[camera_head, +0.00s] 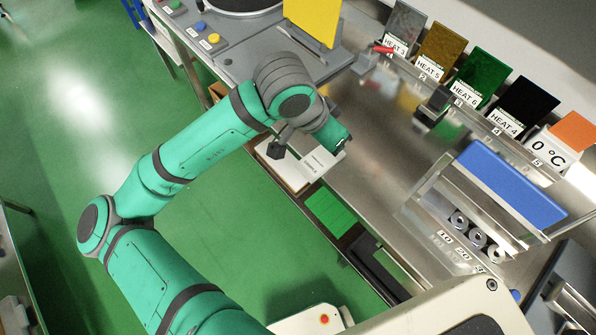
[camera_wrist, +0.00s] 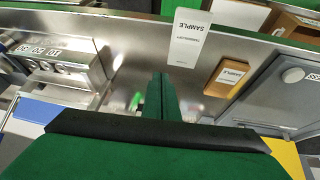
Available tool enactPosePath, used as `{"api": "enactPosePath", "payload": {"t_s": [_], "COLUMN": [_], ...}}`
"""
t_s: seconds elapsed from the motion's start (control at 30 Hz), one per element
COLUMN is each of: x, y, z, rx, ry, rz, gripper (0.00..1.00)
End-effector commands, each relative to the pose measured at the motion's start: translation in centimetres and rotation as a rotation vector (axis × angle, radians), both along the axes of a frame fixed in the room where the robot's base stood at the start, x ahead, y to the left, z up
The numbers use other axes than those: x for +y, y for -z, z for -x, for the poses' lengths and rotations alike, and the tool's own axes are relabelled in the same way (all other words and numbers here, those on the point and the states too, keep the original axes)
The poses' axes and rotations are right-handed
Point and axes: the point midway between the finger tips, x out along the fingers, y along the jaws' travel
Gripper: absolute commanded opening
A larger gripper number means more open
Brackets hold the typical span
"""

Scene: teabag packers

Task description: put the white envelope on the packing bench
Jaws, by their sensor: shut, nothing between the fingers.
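A white envelope (camera_wrist: 190,40) marked SAMPLE lies on the steel bench top (camera_wrist: 135,60). Its outer end reaches the bench's front edge and appears to stick out over it. In the head view the envelope (camera_head: 321,161) shows beneath the end of my arm, partly hidden. My gripper (camera_wrist: 161,78) is shut and empty, with its fingers pressed together. It is apart from the envelope, whose near end lies just beyond the fingertips in the wrist view.
A brown block (camera_wrist: 227,75) marked SAMPLE sits beside the envelope. A grey machine (camera_wrist: 290,85) stands past it. A metal rack (camera_head: 480,215) with a blue panel (camera_head: 512,185) stands on the bench. Coloured heat plates (camera_head: 482,75) line the back. Open drawers (camera_head: 330,210) are below the edge.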

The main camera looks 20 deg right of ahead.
Motion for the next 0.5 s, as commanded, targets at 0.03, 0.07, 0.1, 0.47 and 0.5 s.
{"api": "enactPosePath", "payload": {"t_s": [0.03,0.07,0.1,0.47,0.5], "x": [2.1,3.2,4.7,11.8,11.9], "y": [0.5,0.8,1.1,1.9,2.0], "z": [-0.2,-0.1,-0.1,0.3,0.3], "rx": [0.001,0.006,0.013,0.053,0.054], "ry": [-0.005,-0.007,-0.010,-0.034,-0.033], "rz": [-0.083,-0.130,-0.187,-0.455,-0.459], "gripper": [0.00,0.00,0.00,0.00,0.00]}}
